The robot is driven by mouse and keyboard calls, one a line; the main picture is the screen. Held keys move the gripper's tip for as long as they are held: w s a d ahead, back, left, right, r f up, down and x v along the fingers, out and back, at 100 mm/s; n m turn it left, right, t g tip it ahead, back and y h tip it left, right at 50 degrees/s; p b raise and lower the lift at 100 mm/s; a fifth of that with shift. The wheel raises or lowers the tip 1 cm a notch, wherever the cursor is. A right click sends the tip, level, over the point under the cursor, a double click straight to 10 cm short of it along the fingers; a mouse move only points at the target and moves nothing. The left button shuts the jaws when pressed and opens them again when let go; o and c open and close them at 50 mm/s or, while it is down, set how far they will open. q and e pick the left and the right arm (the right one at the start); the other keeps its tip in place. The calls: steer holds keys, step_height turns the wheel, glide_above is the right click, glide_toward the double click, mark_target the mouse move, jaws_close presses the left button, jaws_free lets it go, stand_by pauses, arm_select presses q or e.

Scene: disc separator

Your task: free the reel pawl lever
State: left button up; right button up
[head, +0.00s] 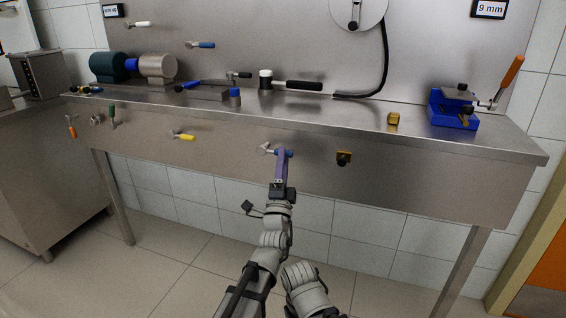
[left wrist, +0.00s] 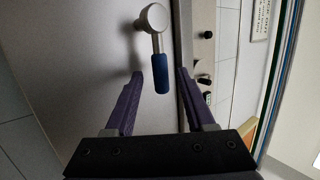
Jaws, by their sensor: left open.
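A lever with a round metal hub (head: 264,149) and a blue grip sits on the front panel of the bench. No label marks it as the reel pawl lever. In the left wrist view its blue grip (left wrist: 161,74) hangs from the hub, between the fingertips as seen from there. My left gripper (head: 284,153) is open at this lever, its purple fingers on either side of the grip in the picture. I cannot tell whether they touch it. My right gripper is not in view.
A blue vise-like device (head: 453,110) and a brass block (head: 393,118) stand on the steel bench (head: 330,112).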

arm_select(q)
steer(key=b+v, duration=0.4)
steer(key=v, duration=0.3)
steer(key=shift+s+f, duration=0.2)
steer(key=shift+s, duration=0.1)
steer(key=shift+a, duration=0.1)
